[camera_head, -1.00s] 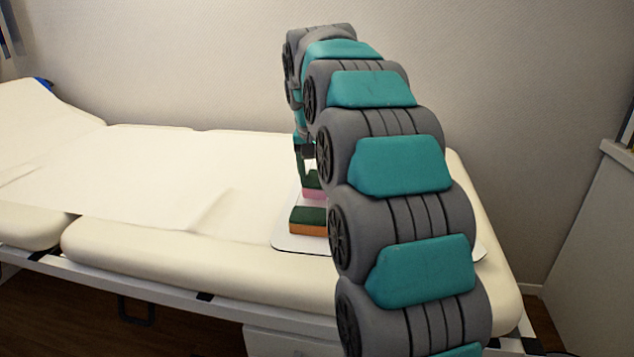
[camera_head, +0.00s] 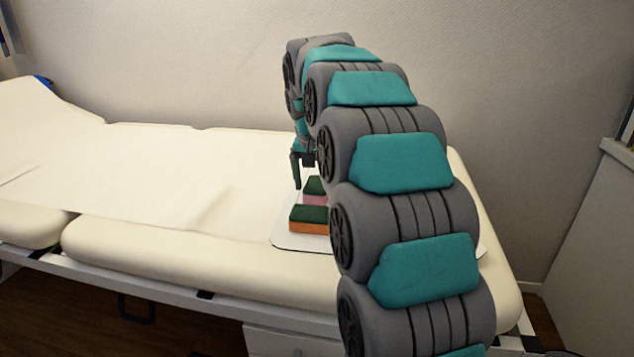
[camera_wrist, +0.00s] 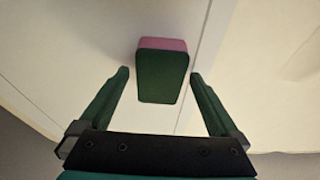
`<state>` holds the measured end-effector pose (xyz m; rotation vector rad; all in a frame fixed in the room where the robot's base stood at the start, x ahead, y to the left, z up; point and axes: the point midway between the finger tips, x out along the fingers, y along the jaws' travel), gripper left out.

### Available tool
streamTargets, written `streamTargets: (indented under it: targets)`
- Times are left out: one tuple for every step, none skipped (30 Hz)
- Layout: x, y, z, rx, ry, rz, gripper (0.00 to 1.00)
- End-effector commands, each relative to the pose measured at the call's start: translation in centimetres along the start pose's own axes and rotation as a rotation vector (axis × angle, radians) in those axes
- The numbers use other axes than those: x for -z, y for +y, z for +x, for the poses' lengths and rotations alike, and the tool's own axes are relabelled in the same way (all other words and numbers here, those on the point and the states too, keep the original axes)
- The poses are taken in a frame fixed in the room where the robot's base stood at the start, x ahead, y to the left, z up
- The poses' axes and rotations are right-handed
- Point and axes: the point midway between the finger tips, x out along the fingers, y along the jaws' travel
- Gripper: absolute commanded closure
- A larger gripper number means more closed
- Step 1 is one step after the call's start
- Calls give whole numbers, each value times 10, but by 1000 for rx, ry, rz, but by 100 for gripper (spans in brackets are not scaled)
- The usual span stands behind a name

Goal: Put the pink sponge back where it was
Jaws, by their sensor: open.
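The pink sponge (camera_wrist: 162,72), pink with a dark green top layer, lies on the white board on the bed. In the head view the sponge (camera_head: 314,190) is partly hidden by my arm. My gripper (camera_wrist: 158,78) is open, with one finger on either side of the sponge's near end and gaps to both. In the head view my gripper (camera_head: 297,170) is above and behind the sponge, apart from it. An orange sponge with a green top (camera_head: 309,220) lies on the board nearer the camera.
The white board (camera_head: 290,242) lies on the cream examination bed (camera_head: 200,252). The bed to the left is clear. The wall (camera_head: 200,70) stands behind the bed, and a grey cabinet (camera_head: 590,230) is at the right. My arm hides the right part of the board.

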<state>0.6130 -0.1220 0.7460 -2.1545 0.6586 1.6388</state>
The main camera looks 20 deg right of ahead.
Motion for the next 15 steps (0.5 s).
streamTargets:
  targets:
    - [0,0,0,0,0,0,2]
    - [0,0,-1,0,0,0,2]
    - [1,0,-3,0,1,0,2]
    - [2,0,-4,1,1,0,2]
    - [2,0,-6,1,3,0,2]
    - [2,-1,-10,2,4,0,2]
    - [2,-1,-13,2,4,0,2]
    - [2,-1,-17,1,3,0,2]
    - [1,0,-23,0,2,0,2]
    - [1,-1,-29,1,2,0,2]
    - [1,-1,-35,2,4,0,2]
    - [2,-1,-43,3,6,0,2]
    - [2,-1,-49,2,5,0,2]
    - [2,-1,-54,2,4,-1,2]
    - [2,-1,-61,2,5,-1,2]
